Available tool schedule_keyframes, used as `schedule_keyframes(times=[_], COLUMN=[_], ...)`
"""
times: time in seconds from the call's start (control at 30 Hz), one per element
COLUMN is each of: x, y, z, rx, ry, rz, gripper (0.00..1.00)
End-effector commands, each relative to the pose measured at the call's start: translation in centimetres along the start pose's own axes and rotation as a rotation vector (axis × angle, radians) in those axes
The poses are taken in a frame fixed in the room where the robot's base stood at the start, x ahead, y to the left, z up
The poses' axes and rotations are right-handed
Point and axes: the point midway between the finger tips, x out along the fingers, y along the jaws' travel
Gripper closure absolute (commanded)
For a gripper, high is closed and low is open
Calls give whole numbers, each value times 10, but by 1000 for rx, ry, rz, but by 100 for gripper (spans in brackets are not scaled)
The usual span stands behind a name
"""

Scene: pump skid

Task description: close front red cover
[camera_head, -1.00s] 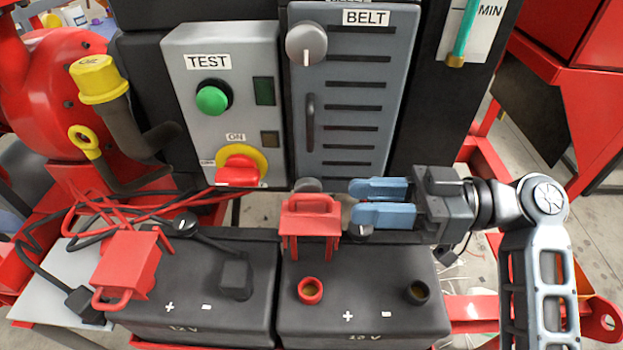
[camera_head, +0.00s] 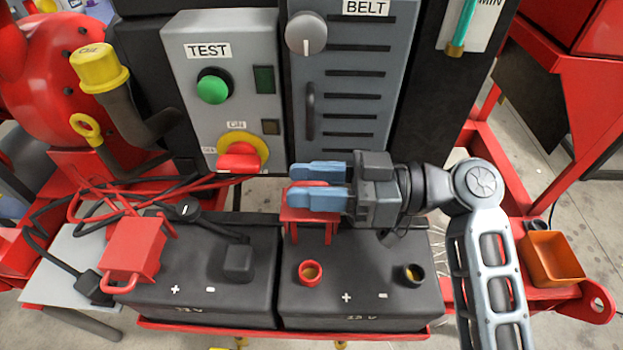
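One red cover (camera_head: 309,232) stands raised at the back of the right battery (camera_head: 370,270). The red-ringed terminal (camera_head: 311,272) in front of it is exposed. My gripper (camera_head: 318,186) is at the top of this cover, its two blue fingers pointing left. The fingers are apart, and a red strip of the cover's top shows between them. The lower finger hides part of the cover, and I cannot tell whether they touch. A second red cover (camera_head: 135,248) with a loop handle lies lowered at the left end of the left battery (camera_head: 210,285).
A grey panel (camera_head: 265,75) with a green button and a red-yellow switch rises close behind the batteries. Red and black cables (camera_head: 75,215) tangle at left. An orange bin (camera_head: 551,258) sits at right on the red frame. Space above the batteries' front is clear.

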Motion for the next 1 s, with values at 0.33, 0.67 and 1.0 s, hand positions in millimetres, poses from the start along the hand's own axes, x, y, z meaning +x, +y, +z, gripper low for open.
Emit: schedule_keyframes(times=[0.33,0.67,1.0], x=[0,0,0], y=[0,0,1], z=[0,0,1], rx=[0,0,-8], ry=[0,0,0], rz=[0,0,1], gripper=[93,100,100])
